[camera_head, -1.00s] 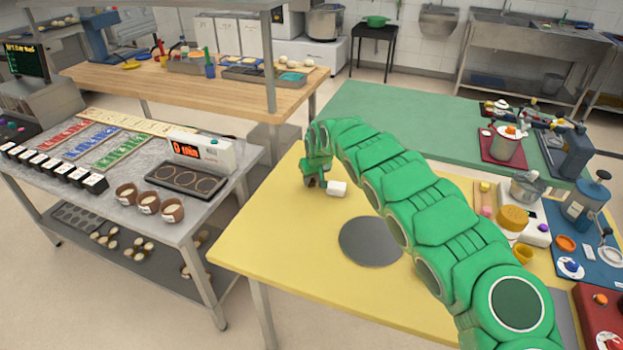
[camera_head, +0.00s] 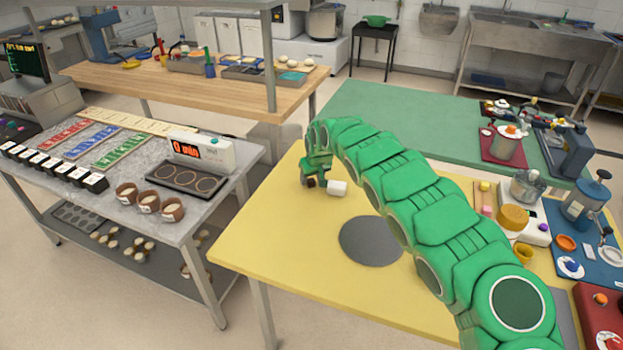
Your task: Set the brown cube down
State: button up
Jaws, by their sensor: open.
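My gripper (camera_head: 316,179) is at the far left part of the yellow table (camera_head: 270,240), low over its top, pointing down. It is open. A small dark brown cube (camera_head: 310,182) shows at the fingertips, mostly hidden by the green fingers. It looks to be at table height, but I cannot tell whether a finger touches it.
A grey round disc (camera_head: 370,241) lies on the yellow table, right of and nearer than the gripper. My arm crosses above the table's right part. Bowls and utensils crowd the right end, including a yellow-brown round pot (camera_head: 513,217). The table's front left is clear.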

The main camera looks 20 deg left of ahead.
jog(key=v, duration=1.1)
jog(key=shift+d+r, duration=0.15)
jog(key=shift+r, duration=0.2)
